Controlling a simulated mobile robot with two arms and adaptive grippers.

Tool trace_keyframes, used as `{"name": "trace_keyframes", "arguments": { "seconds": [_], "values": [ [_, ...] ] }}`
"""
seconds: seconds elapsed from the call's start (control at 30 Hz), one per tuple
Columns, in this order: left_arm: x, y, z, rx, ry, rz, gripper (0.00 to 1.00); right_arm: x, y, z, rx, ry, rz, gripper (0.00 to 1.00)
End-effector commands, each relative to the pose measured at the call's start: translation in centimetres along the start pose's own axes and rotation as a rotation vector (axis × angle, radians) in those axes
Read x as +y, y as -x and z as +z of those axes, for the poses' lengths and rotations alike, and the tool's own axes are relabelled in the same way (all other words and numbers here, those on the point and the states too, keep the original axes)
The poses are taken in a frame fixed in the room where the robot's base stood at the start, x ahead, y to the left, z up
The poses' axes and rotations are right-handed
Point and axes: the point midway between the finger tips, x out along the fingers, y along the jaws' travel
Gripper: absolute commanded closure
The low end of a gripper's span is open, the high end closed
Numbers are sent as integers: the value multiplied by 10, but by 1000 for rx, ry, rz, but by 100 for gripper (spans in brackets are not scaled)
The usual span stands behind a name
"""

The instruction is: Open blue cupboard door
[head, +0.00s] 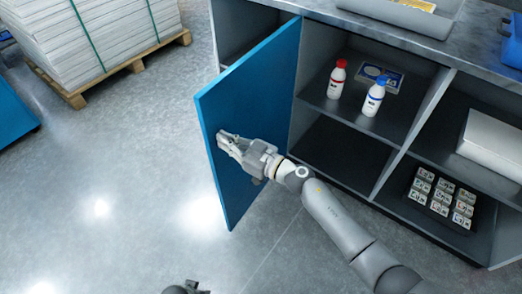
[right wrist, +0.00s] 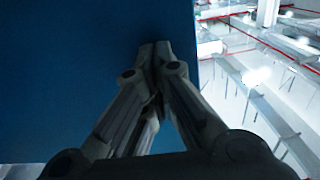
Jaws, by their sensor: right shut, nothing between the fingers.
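The blue cupboard door (head: 255,110) stands swung open, out from the front of the grey cupboard (head: 365,185). It also fills the left of the right wrist view (right wrist: 70,70). My right gripper (head: 222,136) is shut and empty. It lies against or just in front of the door's inner face, near its free edge; I cannot tell if it touches. In the right wrist view the closed fingertips (right wrist: 153,48) are in front of the blue panel near its edge.
Inside the open cupboard stand a red-capped bottle (head: 337,80) and a blue-capped bottle (head: 374,97). Several small boxes (head: 440,195) and a white box (head: 492,145) are in the right compartments. A pallet of paper (head: 90,40) stands back left.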

Motion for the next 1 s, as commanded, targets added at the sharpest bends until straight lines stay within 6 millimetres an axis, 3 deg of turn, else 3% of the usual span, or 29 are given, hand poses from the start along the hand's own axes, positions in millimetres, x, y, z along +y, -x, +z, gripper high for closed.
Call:
{"name": "trace_keyframes", "arguments": {
  "seconds": [0.27,0.8,1.0],
  "values": [
    [0,0,0,-1,0,1,60,1,7,0,-1,1,1,100],
    [0,0,0,-1,0,0,60,0,100,1,-2,-1,0,100],
    [0,0,0,-1,0,0,60,0,118,0,-1,0,0,100]
  ]
}}
